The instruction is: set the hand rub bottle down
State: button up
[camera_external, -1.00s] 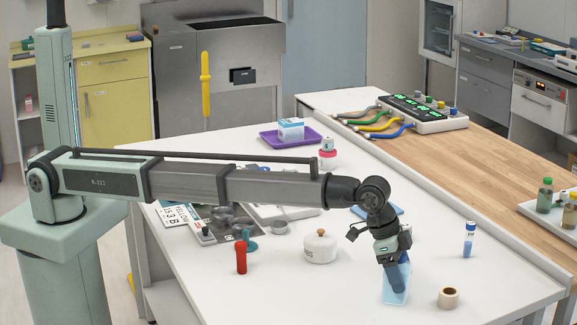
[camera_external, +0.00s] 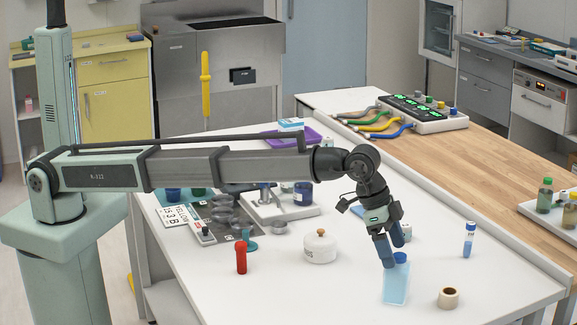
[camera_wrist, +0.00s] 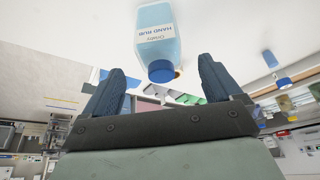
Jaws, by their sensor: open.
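The hand rub bottle (camera_external: 396,285) is light blue with a dark blue cap and stands upright on the white table. In the wrist view the bottle (camera_wrist: 158,35) shows its "HAND RUB" label, with the cap between and beyond my fingers. My gripper (camera_external: 393,253) is open and empty, with its two dark blue fingers spread just above and behind the bottle, at cap height. Whether a finger touches the cap cannot be told.
A tape roll (camera_external: 448,298) and a blue-and-white tube (camera_external: 469,240) stand to the right of the bottle. A white lidded pot (camera_external: 320,247) and a red bottle (camera_external: 241,257) stand to the left. The table in front of the pot is clear.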

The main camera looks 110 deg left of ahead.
jog(key=shift+v, duration=2.55)
